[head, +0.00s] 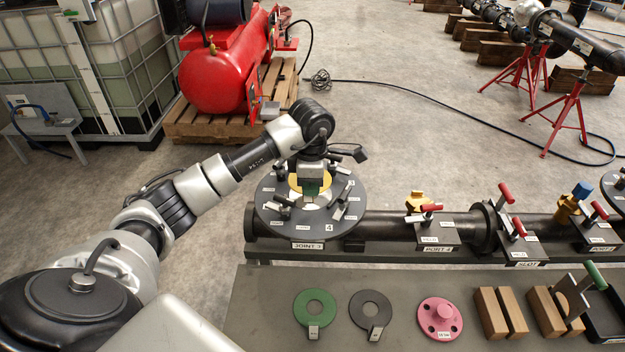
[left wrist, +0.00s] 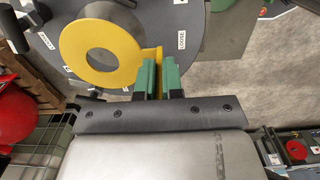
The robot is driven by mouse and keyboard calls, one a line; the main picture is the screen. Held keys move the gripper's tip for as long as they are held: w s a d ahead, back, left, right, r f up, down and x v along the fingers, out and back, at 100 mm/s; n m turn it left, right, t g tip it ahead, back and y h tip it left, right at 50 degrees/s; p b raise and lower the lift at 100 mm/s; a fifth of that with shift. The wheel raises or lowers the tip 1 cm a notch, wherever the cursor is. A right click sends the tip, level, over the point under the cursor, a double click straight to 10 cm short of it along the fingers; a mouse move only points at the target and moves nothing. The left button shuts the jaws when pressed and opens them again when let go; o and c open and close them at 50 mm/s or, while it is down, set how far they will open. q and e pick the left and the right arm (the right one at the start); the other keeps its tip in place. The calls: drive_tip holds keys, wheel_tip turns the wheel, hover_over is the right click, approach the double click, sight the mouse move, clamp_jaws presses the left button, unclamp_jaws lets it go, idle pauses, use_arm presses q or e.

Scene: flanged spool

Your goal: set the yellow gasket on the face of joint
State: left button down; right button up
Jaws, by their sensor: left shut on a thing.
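The yellow gasket (left wrist: 121,68) is a flat ring with a tab; in the head view it shows partly (head: 325,181) behind my gripper. My left gripper (head: 311,190) is shut on the tab; its green fingertips (left wrist: 158,77) pinch it in the left wrist view. The ring is over the dark round face of the flange labelled joint 3 (head: 270,212), which also shows in the left wrist view (left wrist: 105,12). I cannot tell whether the ring touches the face. My right gripper is not in view.
Several small clamp-like parts (head: 344,193) stand around the flange face. A pipe (head: 390,224) runs right to other joints with red handles. On the front bench (head: 262,300) lie a green gasket (head: 301,302), a black gasket (head: 357,303), a pink disc (head: 427,313) and wooden blocks (head: 490,312).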

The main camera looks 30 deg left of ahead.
sight(312, 200)
use_arm(q)
wheel_tip(312, 200, down, 3)
drive_tip(key=shift+w+r+b, duration=0.15)
drive_tip(key=shift+r+b, duration=0.05)
drive_tip(key=shift+b, duration=0.35)
drive_tip(key=shift+f, duration=0.3)
drive_tip(key=shift+f+b, duration=0.9)
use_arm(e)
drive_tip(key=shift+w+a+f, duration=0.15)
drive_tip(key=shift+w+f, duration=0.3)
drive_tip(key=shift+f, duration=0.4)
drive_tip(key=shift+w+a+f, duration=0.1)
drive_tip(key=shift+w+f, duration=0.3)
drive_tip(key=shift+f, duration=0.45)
use_arm(q)
drive_tip(key=c, duration=1.2)
unclamp_jaws()
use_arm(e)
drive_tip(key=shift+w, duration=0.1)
use_arm(q)
wheel_tip(312, 200, up, 11)
drive_tip(key=shift+f+b, duration=0.1)
drive_tip(key=shift+b, duration=0.3)
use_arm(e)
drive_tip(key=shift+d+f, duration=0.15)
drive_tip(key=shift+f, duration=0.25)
